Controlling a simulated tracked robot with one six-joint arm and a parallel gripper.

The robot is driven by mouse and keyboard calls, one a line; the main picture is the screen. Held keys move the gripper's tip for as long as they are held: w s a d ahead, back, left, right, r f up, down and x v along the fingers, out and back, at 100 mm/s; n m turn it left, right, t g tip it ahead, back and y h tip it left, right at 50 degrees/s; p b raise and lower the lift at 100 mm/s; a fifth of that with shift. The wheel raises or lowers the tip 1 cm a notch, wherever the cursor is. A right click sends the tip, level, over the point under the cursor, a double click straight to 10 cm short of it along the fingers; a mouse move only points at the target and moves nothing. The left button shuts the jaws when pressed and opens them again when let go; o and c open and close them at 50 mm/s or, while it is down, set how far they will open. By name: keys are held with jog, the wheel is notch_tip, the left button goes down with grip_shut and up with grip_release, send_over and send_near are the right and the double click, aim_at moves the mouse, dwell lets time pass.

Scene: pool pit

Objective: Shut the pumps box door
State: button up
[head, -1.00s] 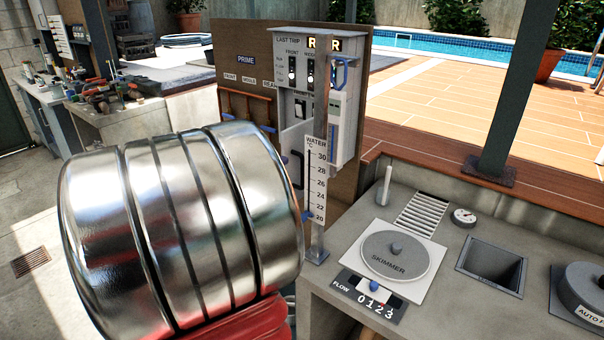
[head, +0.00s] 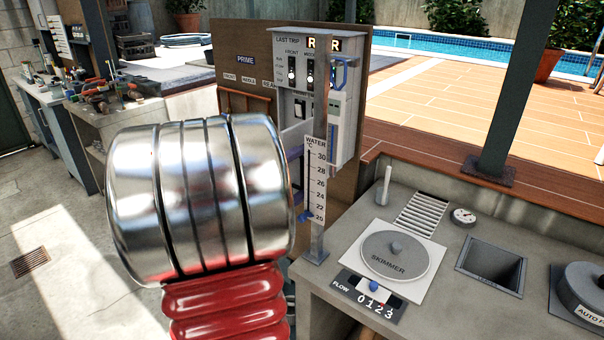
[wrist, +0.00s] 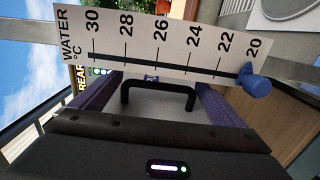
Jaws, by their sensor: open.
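The pumps box (head: 345,125) is a light grey box on a brown board in the head view, with its switch face showing. In the wrist view, a pale grey panel (wrist: 160,106), apparently the box door, carries a black bar handle (wrist: 158,88). My gripper (wrist: 152,84) is open, with one purple finger on each side of the handle. I cannot tell whether the fingers touch it. In the head view my silver and red arm hides most of the gripper and the door's left part, so the door's angle is unclear.
A white water-temperature scale (head: 315,180) on a grey post stands close in front of the box; it also crosses the wrist view (wrist: 150,42). A concrete counter (head: 440,320) with a skimmer lid (head: 395,254) lies to the right. A tool bench (head: 115,110) stands behind left.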

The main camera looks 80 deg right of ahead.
jog(key=shift+c, duration=0.2)
jog(key=shift+w, duration=0.1)
jog(key=c, duration=1.2)
